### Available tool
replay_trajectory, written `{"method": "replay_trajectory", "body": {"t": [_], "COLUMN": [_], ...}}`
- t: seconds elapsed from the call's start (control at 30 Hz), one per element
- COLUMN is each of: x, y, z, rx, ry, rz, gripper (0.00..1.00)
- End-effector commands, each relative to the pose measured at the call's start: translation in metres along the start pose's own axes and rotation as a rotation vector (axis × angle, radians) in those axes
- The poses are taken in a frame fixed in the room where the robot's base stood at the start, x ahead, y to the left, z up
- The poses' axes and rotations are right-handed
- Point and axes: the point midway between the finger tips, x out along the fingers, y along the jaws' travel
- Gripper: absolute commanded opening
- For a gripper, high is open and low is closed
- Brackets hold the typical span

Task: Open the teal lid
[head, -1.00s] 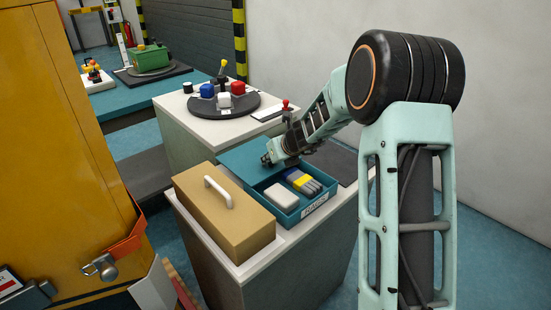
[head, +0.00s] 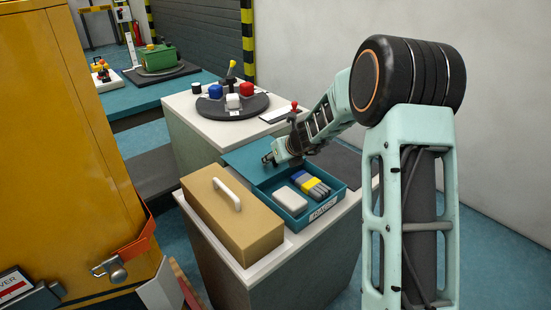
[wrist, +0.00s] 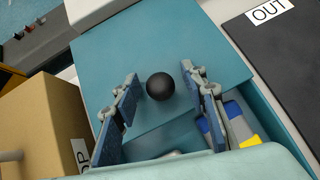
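The teal lid (wrist: 150,50) is a flat panel with a round black knob (wrist: 160,86). In the head view the lid (head: 245,154) lies toward the back of the teal box (head: 324,207), whose front part is uncovered. A white block (head: 290,199) and a bundle of blue, yellow and grey pieces (head: 311,184) show inside. My gripper (head: 268,159) is over the lid. In the wrist view its fingers (wrist: 162,78) are spread on either side of the knob, with gaps between. My gripper hides the knob in the head view.
A tan box with a white handle (head: 228,194) stands close to the left of the teal box. A dark mat marked OUT (wrist: 285,65) lies to the right. Behind, a round black base with coloured blocks (head: 232,107) stands on a higher cabinet. A yellow cabinet (head: 60,150) fills the left.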

Motion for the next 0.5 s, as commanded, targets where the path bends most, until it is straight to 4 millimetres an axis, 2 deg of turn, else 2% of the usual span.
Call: {"method": "replay_trajectory", "body": {"t": [0.27, 0.5], "x": [-0.008, -0.046], "y": [0.000, 0.000], "z": [0.001, 0.002], "rx": [-0.001, -0.002], "ry": [-0.001, -0.003], "rz": [0.000, -0.002], "gripper": [0.39, 0.39]}}
